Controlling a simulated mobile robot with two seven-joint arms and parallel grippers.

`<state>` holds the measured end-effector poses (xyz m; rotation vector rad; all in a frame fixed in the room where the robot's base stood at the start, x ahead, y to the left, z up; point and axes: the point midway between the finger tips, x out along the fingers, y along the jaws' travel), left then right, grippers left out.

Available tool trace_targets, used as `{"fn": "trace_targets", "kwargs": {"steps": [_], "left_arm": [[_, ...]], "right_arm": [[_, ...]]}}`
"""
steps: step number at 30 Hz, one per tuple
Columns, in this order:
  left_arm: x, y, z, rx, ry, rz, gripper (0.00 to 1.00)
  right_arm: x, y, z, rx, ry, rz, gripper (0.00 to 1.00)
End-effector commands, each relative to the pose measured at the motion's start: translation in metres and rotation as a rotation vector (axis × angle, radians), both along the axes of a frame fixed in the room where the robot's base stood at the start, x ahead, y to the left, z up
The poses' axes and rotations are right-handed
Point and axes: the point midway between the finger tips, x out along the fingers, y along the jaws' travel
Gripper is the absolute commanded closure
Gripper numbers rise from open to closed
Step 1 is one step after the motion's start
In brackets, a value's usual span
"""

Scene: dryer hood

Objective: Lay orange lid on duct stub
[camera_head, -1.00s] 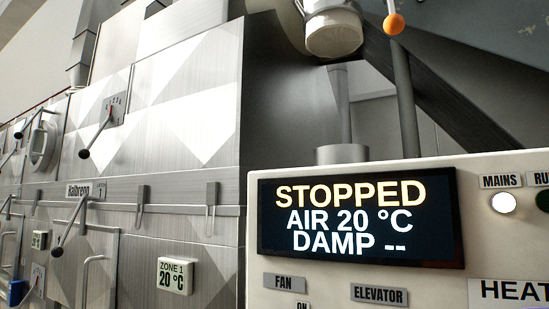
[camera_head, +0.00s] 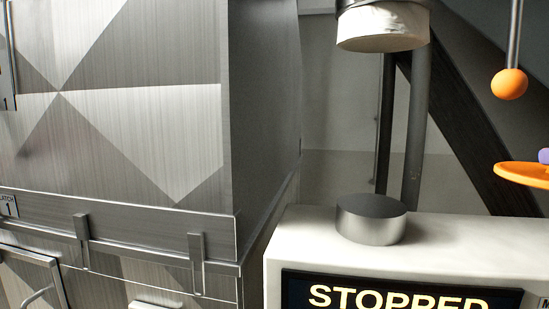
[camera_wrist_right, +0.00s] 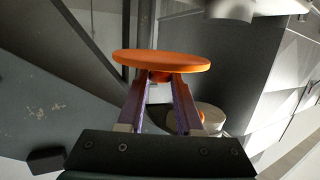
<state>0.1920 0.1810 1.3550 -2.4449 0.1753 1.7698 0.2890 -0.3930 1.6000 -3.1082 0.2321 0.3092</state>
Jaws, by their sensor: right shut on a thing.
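The orange lid (camera_head: 522,173), a flat round disc, is at the right edge of the head view, partly cut off and held level in the air. My right gripper (camera_head: 545,157) shows there only as a bit of purple fingertip above the disc. In the right wrist view my right gripper (camera_wrist_right: 161,92) is shut on a small part at the middle of the lid (camera_wrist_right: 160,63). The duct stub (camera_head: 371,220), a short metal cylinder with a dark top, stands on the white control cabinet, to the left of and lower than the lid. My left gripper is not in view.
A pipe end with a white sleeve (camera_head: 383,28) hangs above the stub, with a gap between. An orange ball on a rod (camera_head: 509,84) hangs above the lid. The steel dryer wall (camera_head: 120,120) is left. The cabinet top (camera_head: 470,238) right of the stub is clear.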

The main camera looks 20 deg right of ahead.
Motion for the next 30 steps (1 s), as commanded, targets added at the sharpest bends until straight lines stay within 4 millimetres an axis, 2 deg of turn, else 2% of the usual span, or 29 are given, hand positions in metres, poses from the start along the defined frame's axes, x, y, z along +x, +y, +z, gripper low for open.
{"fn": "trace_targets", "kwargs": {"steps": [4,7,13,20,21,24,30], "left_arm": [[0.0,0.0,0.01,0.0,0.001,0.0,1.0],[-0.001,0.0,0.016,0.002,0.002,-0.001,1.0],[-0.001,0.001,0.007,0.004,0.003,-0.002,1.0],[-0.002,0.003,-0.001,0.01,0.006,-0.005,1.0],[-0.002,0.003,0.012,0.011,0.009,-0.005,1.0],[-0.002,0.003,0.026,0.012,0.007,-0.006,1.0],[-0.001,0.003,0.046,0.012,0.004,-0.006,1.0]], "right_arm": [[0.007,0.003,0.007,0.005,-0.004,-0.013,1.0],[0.022,0.014,0.01,0.005,-0.008,-0.012,1.0],[0.054,0.038,0.003,0.004,-0.009,-0.01,1.0],[0.092,0.065,0.005,0.003,-0.007,-0.01,1.0],[0.1,0.07,0.01,0.01,-0.001,-0.013,1.0],[0.12,0.086,0.012,0.011,0.0,-0.012,1.0],[0.155,0.111,0.01,0.007,0.002,-0.012,1.0]]}}
